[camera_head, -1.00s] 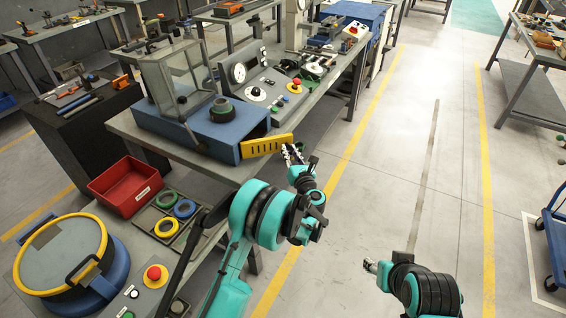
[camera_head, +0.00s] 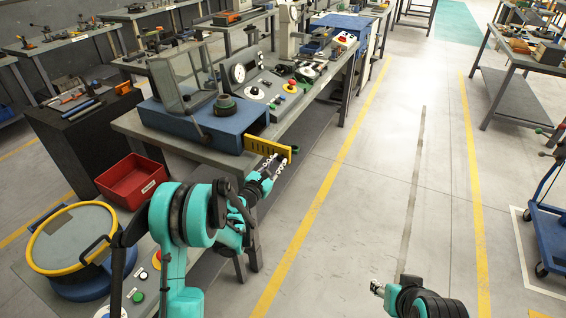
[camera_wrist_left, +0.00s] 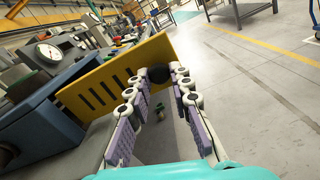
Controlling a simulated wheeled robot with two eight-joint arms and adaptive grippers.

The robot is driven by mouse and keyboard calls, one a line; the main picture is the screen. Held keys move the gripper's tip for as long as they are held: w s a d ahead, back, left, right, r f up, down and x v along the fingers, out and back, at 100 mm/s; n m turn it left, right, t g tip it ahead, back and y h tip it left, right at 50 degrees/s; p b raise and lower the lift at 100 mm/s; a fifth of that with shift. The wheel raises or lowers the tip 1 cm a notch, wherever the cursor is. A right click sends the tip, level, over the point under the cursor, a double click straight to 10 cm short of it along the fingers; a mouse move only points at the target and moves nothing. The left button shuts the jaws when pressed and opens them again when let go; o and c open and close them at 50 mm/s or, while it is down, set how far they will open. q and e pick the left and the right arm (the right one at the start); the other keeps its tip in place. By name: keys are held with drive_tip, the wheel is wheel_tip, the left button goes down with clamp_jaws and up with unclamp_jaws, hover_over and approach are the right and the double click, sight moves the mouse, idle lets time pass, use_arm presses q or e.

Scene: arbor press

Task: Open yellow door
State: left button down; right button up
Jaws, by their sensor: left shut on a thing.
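The yellow door (camera_head: 268,147) is a slotted plate on the blue machine base (camera_head: 185,124). It stands swung out from the base's right side, its free end over the bench's front edge. In the left wrist view the door (camera_wrist_left: 115,82) slants across, with a dark round knob (camera_wrist_left: 160,74) near its free end. My left gripper (camera_head: 272,166) is at that end, its fingers on either side of the knob and shut on it; the exact contact is partly hidden. My right gripper (camera_head: 377,288) is low in the head view, away from the bench; its jaws are too small to judge.
A clear guard (camera_head: 172,80) stands on the base. A red bin (camera_head: 132,182) and a round yellow-rimmed lid (camera_head: 70,238) are on the bench to the left. A gauge panel (camera_head: 255,85) stands behind the door. The floor (camera_head: 345,215) to the right is clear.

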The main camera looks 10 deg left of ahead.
use_arm(q)
drive_tip(key=shift+s+a+m+g+h, duration=0.3)
drive_tip(key=shift+s+a+m+h, duration=0.1)
drive_tip(key=shift+s+h, duration=0.15)
drive_tip(key=c, duration=1.3)
unclamp_jaws()
drive_tip(key=shift+c, duration=0.2)
drive_tip(key=v, duration=1.2)
drive_tip(key=shift+d, duration=0.1)
